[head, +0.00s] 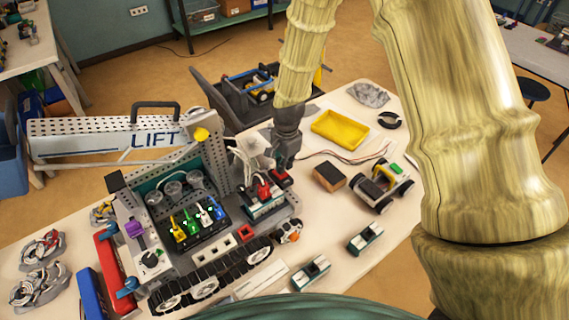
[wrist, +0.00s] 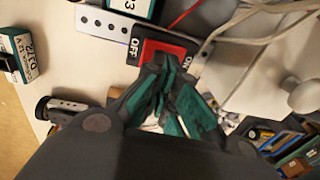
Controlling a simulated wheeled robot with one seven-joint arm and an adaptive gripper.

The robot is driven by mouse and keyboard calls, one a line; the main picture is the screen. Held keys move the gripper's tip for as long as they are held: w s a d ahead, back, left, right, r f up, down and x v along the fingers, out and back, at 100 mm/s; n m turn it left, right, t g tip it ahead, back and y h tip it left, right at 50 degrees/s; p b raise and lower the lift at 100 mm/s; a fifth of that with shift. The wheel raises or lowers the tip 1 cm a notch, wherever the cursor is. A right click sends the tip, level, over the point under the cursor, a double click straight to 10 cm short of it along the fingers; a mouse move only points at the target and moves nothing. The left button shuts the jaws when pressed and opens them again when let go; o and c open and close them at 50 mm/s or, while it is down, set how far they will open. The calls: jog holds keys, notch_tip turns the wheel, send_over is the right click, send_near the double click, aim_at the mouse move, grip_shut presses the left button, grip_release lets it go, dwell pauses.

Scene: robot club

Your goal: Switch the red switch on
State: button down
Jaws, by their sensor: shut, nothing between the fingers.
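The red switch (wrist: 158,46) is a red rocker in a black housing. In the wrist view, OFF is printed at its left end and ON at its right end. In the head view the switch (head: 281,178) sits at the right end of the grey machine, by the far edge. My gripper (head: 283,166) points down at it with its fingers shut and empty. In the wrist view the fingertips (wrist: 168,64) overlap the lower middle of the rocker; I cannot tell whether they touch it. They hide part of it, so its tilt is unclear.
Coloured toggle levers (head: 198,222) lie farther left on the machine (head: 230,180). Loose wires (head: 350,158), a yellow tray (head: 341,128) and a small wheeled car (head: 380,187) are to the right.

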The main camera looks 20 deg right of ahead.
jog(key=r+p, duration=0.2)
jog(key=r, duration=0.1)
jog(key=r+p, duration=0.1)
jog(key=shift+w+a+r, duration=0.1)
jog(key=shift+w+r, duration=0.05)
jog(key=shift+w, duration=0.15)
jog(key=shift+w+r+b, duration=0.1)
jog(key=shift+b, duration=0.3)
notch_tip(320, 180, up, 9)
jog(key=w+b, duration=0.1)
jog(key=b, duration=0.2)
jog(key=shift+a+r, duration=0.15)
jog(key=shift+a, duration=0.05)
